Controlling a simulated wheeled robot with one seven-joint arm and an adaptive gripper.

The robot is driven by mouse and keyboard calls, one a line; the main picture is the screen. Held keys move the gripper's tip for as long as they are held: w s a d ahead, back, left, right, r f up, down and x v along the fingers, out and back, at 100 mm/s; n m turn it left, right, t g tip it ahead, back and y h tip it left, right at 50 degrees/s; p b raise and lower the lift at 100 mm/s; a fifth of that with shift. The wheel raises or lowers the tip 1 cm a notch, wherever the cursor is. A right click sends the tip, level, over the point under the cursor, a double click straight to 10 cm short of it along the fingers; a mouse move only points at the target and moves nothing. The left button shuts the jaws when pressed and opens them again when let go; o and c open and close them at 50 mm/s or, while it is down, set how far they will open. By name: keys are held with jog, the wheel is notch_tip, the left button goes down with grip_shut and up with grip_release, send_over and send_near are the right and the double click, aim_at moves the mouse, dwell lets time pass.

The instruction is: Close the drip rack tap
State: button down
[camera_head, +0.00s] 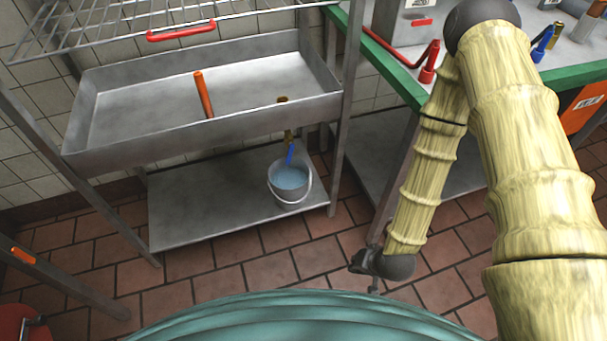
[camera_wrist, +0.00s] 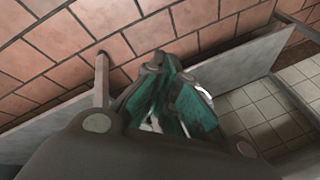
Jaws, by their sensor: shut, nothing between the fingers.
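The drip rack (camera_head: 110,145) is a grey metal stand with a wide shallow basin, at the left of the head view. Its tap (camera_head: 288,135) is a small brass fitting under the basin's front right part. A blue lever (camera_head: 290,155) hangs down from it at a slight tilt, just above a bucket (camera_head: 290,198) of bluish water. My gripper (camera_head: 373,284) is low, in front and to the right of the bucket, apart from the tap. In the wrist view its teal fingers (camera_wrist: 178,105) are shut and empty. The tap cannot be made out there.
The bucket stands on the rack's lower shelf (camera_head: 190,215). A rack leg (camera_head: 340,140) stands between tap and green-edged counter (camera_head: 395,85). A wire shelf (camera_head: 100,30) is above the basin. An orange handle (camera_head: 203,95) rises in the basin. Tiled floor (camera_head: 310,235) in front is clear.

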aim_at(289, 153)
jog(key=w+a+f+m+t+y+b, duration=0.2)
jog(key=w+a+f+m+t+b, duration=0.15)
jog(key=w+b, duration=0.45)
jog(key=w+a+r+m+t+y+b, duration=0.2)
jog(key=w+m+t+y+b, duration=0.15)
jog(key=w+b, duration=0.65)
jog(key=w+a+r+m+t+y+b, duration=0.1)
jog(key=w+m+t+y+b, duration=0.3)
jog(key=w+b, duration=0.6)
jog(key=w+a+r+n+h+b, duration=0.1)
jog(key=w+a+b, duration=0.3)
jog(key=w+a, duration=0.5)
jog(key=shift+w+r+t+h, duration=0.3)
jog(key=shift+r+t+h, duration=0.1)
jog(key=shift+h, duration=0.35)
